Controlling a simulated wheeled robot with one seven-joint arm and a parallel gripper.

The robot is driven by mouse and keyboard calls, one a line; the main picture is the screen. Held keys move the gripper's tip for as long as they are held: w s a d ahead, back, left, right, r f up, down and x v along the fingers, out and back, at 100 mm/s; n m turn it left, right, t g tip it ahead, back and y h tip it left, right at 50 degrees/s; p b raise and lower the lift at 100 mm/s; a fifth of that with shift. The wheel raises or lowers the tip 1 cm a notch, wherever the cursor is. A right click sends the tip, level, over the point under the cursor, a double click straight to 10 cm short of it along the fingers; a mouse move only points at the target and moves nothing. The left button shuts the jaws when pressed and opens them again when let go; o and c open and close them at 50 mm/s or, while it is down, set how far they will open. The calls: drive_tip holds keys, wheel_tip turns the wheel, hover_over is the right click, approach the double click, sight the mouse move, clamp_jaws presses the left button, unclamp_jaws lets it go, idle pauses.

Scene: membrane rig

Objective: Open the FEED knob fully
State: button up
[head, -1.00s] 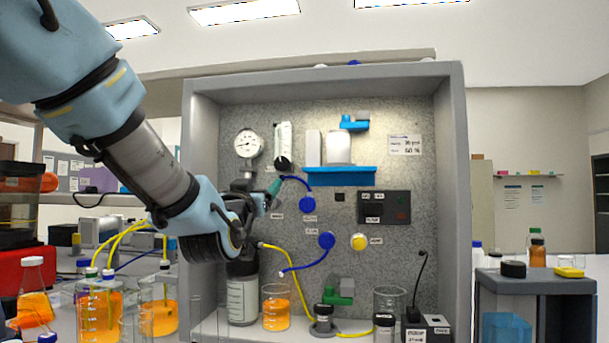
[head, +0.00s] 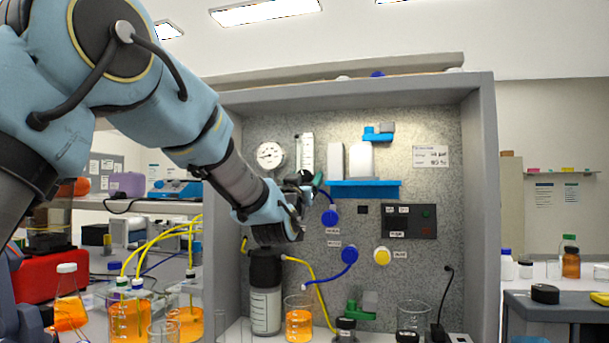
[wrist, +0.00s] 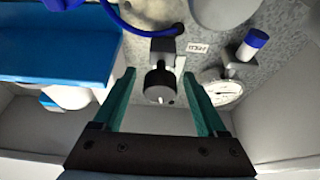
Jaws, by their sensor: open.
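A round black knob (wrist: 158,86) with a small white mark shows in the wrist view, mounted on a grey metal block on the speckled panel. It appears to be the FEED knob, but the small label (wrist: 197,48) beside it is too small to read surely. My gripper (wrist: 159,76) is open, with one green finger on each side of the knob and a visible gap on both sides. In the head view my gripper (head: 317,183) is at the panel below the flow tube, and my wrist hides part of the knob area.
A pressure gauge (head: 270,156) and flow tube (head: 307,150) are close by. A blue shelf (head: 364,189) holds white containers to the right. A blue knob (head: 330,217), a yellow knob (head: 382,256) and loose hoses are lower. Beakers of orange liquid (head: 299,318) stand below.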

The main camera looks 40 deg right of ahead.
clamp_jaws()
idle(0.6)
